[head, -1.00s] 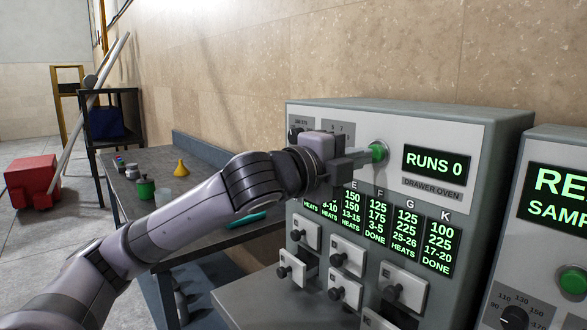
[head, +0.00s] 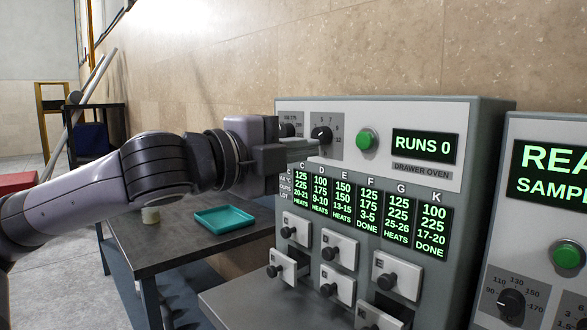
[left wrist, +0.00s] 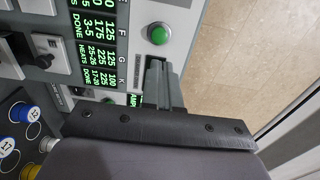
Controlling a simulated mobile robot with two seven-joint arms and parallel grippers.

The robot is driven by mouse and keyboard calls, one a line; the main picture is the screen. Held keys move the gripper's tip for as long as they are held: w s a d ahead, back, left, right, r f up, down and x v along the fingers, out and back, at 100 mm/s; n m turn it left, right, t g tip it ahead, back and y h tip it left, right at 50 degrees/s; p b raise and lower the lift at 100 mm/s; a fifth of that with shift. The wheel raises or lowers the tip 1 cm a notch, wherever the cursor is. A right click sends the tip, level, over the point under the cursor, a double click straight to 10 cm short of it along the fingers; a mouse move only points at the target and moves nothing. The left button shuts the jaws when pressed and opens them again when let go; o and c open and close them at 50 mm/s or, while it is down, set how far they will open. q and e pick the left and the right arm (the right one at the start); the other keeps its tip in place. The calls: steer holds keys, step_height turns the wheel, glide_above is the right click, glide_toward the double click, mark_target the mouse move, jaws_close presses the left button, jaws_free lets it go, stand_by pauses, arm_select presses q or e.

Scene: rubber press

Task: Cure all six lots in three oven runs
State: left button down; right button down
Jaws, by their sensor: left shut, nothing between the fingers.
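The grey drawer oven (head: 450,112) stands at centre right, its display (head: 422,147) reading RUNS 0. The lot panel (head: 368,210) lists columns C, D, E, F, G and K; F and K read DONE, the others HEATS. The green button (head: 366,139) sits left of the runs display and also shows in the left wrist view (left wrist: 159,33). Two dials (head: 321,134) are left of it, one partly hidden. Several white drawers (head: 338,250) with black knobs are below; some stick out. My left gripper (head: 312,148) is shut and empty, just left of the button and apart from it. My right gripper is not in view.
A second machine (head: 530,240) with a green button and dial stands at right. A dark table (head: 160,245) at left bears a teal tray (head: 224,220) and a small pale cup. In the left wrist view, blue-lidded round pieces (left wrist: 20,112) marked 12 and 17 lie at lower left.

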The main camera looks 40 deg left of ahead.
arm_select(q)
steer(key=shift+s+b, duration=0.55)
steer(key=shift+s, duration=0.1)
stand_by(0.3)
